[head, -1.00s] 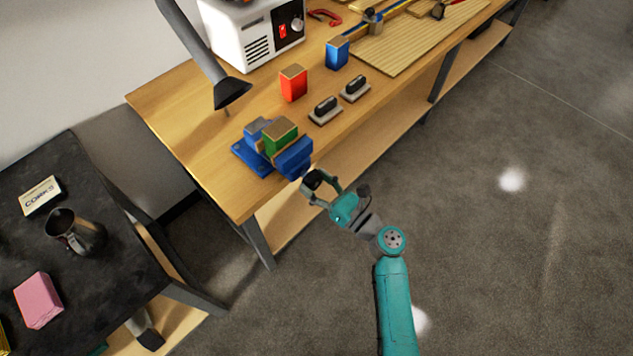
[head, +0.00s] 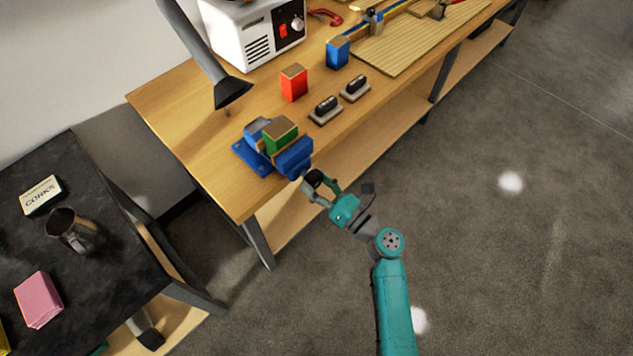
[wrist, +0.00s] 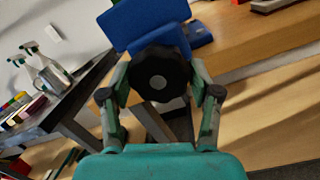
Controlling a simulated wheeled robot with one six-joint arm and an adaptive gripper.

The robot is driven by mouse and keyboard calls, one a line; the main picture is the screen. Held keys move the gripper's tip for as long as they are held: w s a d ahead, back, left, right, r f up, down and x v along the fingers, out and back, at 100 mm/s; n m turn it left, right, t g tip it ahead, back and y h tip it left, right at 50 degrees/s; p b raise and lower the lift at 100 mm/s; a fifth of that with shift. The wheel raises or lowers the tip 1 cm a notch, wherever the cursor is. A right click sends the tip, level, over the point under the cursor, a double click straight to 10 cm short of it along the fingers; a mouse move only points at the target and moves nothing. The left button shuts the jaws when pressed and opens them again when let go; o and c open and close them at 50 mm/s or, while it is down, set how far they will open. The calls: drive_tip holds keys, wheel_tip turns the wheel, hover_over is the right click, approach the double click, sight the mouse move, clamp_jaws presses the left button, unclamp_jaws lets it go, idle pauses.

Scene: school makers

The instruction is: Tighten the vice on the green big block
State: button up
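The blue vice (head: 294,158) stands at the near left corner of the wooden bench. The green big block (head: 281,136), with a tan top, sits between its jaws. The vice's round black knob (wrist: 160,74) faces me beyond the bench edge, and part of the blue vice (wrist: 150,22) shows behind it. My gripper (head: 319,189) is at the knob, with one finger on each side of it. In the wrist view my gripper (wrist: 160,80) has its fingertips close against the knob's rim and looks shut on it.
A red block (head: 293,83), a blue block (head: 337,52) and two black-handled items (head: 325,110) stand farther along the bench. A lamp-like grey hood (head: 231,92) hangs behind the vice. A dark table (head: 110,270) is at left. The floor at right is clear.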

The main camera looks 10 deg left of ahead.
drive_tip(key=o, duration=0.4)
drive_tip(key=shift+r, duration=0.1)
drive_tip(key=shift+o, duration=0.2)
drive_tip(key=v, duration=1.2)
